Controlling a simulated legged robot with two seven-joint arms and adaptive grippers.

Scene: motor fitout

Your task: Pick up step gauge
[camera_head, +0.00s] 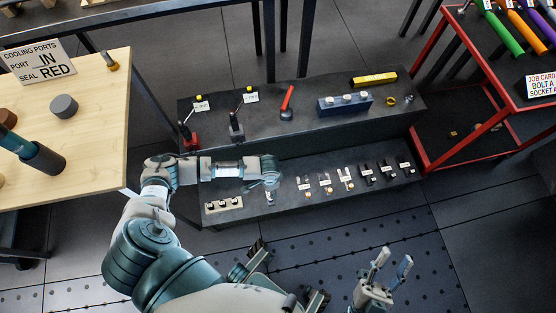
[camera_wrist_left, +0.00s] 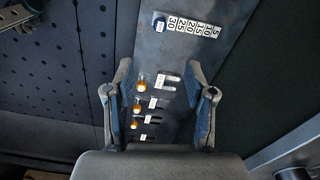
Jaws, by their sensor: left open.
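A strip with a blue round end and white tags reading 5 to 30 (camera_wrist_left: 188,24), which looks like the step gauge, lies on the lower shelf in the left wrist view. It is beyond my left fingertips. In the head view only its near end (camera_head: 270,197) seems to show, and the gripper hides the rest. My left gripper (camera_head: 268,180) is over the lower shelf; in the left wrist view (camera_wrist_left: 160,70) its fingers are apart with nothing held. My right gripper (camera_head: 391,262) is open and empty in front of the shelves.
Several small forked pieces with orange ends (camera_wrist_left: 152,104) lie in a row on the lower shelf (camera_head: 300,207). The upper shelf holds a blue block (camera_head: 345,103) and a yellow case (camera_head: 374,79). A wooden table (camera_head: 100,110) stands left.

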